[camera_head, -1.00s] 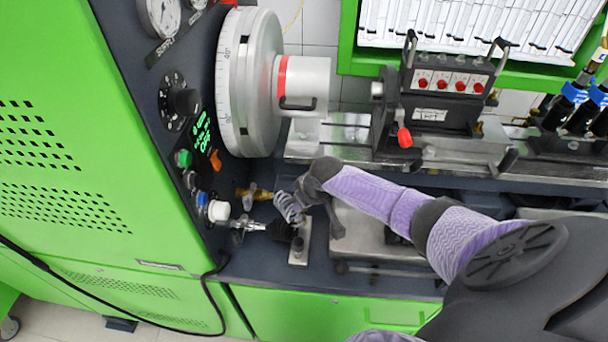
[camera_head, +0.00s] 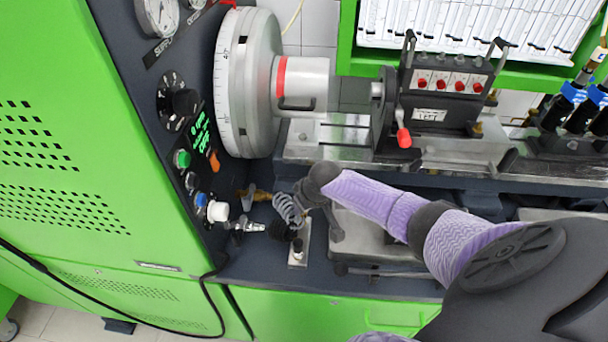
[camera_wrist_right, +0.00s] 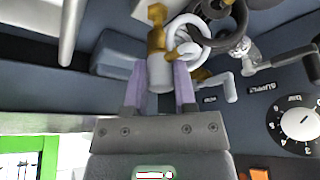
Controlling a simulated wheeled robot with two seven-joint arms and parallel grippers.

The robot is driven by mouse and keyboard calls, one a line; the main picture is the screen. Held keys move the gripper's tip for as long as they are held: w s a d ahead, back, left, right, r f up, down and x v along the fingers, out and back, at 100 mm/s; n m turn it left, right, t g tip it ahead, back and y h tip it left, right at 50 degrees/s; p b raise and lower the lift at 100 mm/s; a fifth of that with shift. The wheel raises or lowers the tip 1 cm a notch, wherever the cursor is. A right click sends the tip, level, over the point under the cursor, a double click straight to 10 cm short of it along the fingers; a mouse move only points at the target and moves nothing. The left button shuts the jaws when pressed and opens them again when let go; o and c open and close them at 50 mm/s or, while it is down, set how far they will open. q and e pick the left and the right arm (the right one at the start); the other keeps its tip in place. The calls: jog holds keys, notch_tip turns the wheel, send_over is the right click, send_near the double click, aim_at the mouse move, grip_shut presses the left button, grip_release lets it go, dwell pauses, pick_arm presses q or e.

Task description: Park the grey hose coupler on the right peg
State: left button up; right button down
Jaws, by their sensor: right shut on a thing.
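My right gripper (camera_wrist_right: 160,78) is shut on the grey hose coupler (camera_wrist_right: 160,72), a short pale cylinder with a brass end (camera_wrist_right: 157,38) pointing away from the jaws. A pale grey coiled hose (camera_wrist_right: 185,40) loops beside the brass end; it also shows in the head view (camera_head: 287,208). There my right gripper (camera_head: 308,194) is dark, small and partly hidden by its own wrist, so its jaws and the coupler are not clear. A small upright plate with a dark-topped post (camera_head: 298,245) stands just below; I cannot tell which peg it is. My left gripper is not in view.
A black coil (camera_head: 281,230) runs from a silver fitting (camera_head: 248,226) on the control panel (camera_head: 184,60) towards the post. Brass fittings (camera_head: 260,196) lie close left of my gripper. A graduated drum (camera_head: 236,85) and metal bench rail (camera_head: 330,140) stand behind.

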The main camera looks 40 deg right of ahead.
jog(key=shift+f, duration=0.1)
jog(key=shift+f, duration=0.2)
dwell(0.4)
jog(key=shift+f+b, duration=0.4)
jog(key=shift+f, duration=0.1)
jog(key=shift+f+b, duration=0.3)
jog(key=shift+f, duration=0.15)
dwell(0.3)
grip_release()
dwell(0.3)
